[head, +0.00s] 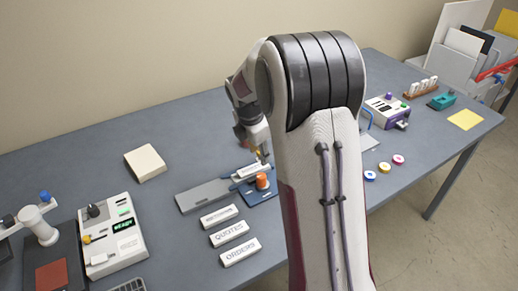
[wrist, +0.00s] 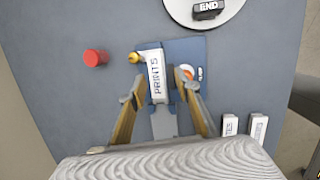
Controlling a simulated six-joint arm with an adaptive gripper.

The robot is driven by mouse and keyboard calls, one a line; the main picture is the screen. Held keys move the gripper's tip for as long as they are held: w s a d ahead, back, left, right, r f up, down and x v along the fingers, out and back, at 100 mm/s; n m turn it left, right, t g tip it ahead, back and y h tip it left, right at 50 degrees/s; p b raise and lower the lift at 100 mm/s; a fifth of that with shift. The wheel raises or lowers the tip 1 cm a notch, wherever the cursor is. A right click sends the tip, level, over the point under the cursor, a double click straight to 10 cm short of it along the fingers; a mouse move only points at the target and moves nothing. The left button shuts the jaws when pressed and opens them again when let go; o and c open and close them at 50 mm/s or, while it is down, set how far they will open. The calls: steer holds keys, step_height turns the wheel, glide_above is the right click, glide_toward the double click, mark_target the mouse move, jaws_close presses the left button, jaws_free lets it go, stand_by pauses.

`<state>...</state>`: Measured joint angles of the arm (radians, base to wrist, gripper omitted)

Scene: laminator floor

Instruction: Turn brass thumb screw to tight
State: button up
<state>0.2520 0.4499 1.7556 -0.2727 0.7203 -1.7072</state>
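The brass thumb screw (wrist: 134,57) shows in the wrist view as a small gold knob at the upper left corner of the white block marked PRINTS (wrist: 156,78). The block lies on a blue fixture (wrist: 190,48). An orange knob (wrist: 188,72) on the fixture is partly hidden by a finger. My gripper (wrist: 160,80) has its two fingers apart, one on each side of the block; a gap shows at the right, and contact at the left cannot be told. The screw is outside the fingers, beyond the left tip. In the head view my gripper (head: 258,156) is over the fixture.
A red cylinder (wrist: 95,58) stands left of the screw. A white disc (wrist: 180,12) bears a block marked END. Labelled white blocks (head: 229,232) lie in front of the fixture (head: 265,195). A control box (head: 112,235) is at left. Bare table lies around the cream block (head: 145,163).

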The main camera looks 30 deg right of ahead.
steer(key=w+n, duration=0.1)
steer(key=n, duration=0.1)
steer(key=w+d+r+n, duration=0.1)
steer(key=n, duration=0.2)
steer(key=w+r+n+t, duration=0.1)
steer(key=n, duration=0.2)
steer(key=shift+w+d+r+h, duration=0.1)
steer(key=shift+w+d+h, duration=0.15)
steer(key=shift+w+h, duration=0.1)
steer(key=shift+x, duration=3.9)
jaws_close()
